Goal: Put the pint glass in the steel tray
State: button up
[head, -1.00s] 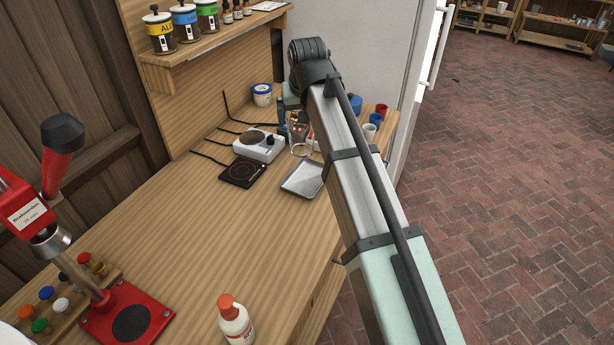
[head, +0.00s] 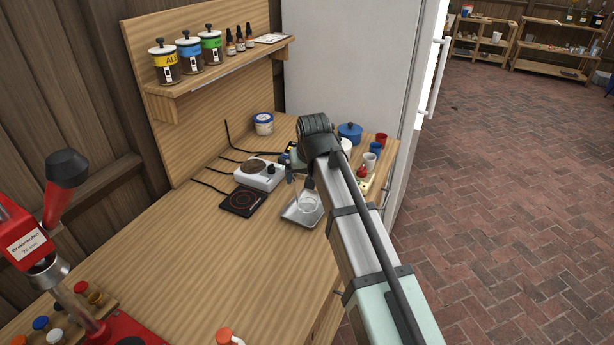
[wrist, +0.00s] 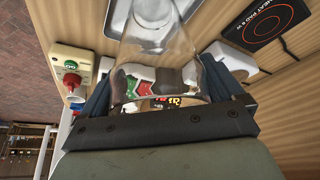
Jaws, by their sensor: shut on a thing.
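The clear pint glass (head: 308,203) shows over the steel tray (head: 290,216) in the head view. In the wrist view the glass (wrist: 158,52) lies between the two dark fingers of my gripper (wrist: 160,95), which is shut on it. My gripper (head: 309,184) is partly hidden by my arm in the head view. The tray is a shallow grey rectangle near the right edge of the bench, partly covered by my arm. I cannot tell whether the glass touches the tray floor.
A black heat pad (head: 242,201) and a white hot plate (head: 262,174) stand left of the tray. A box with a red button (head: 362,172), cups (head: 370,160) and a blue pot (head: 350,131) stand behind my arm.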

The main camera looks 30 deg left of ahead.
jog(key=shift+f, duration=0.35)
jog(key=shift+f, duration=0.1)
jog(key=o, duration=1)
jog(key=shift+c, duration=0.2)
jog(key=v, duration=1.2)
jog(key=shift+d, duration=0.1)
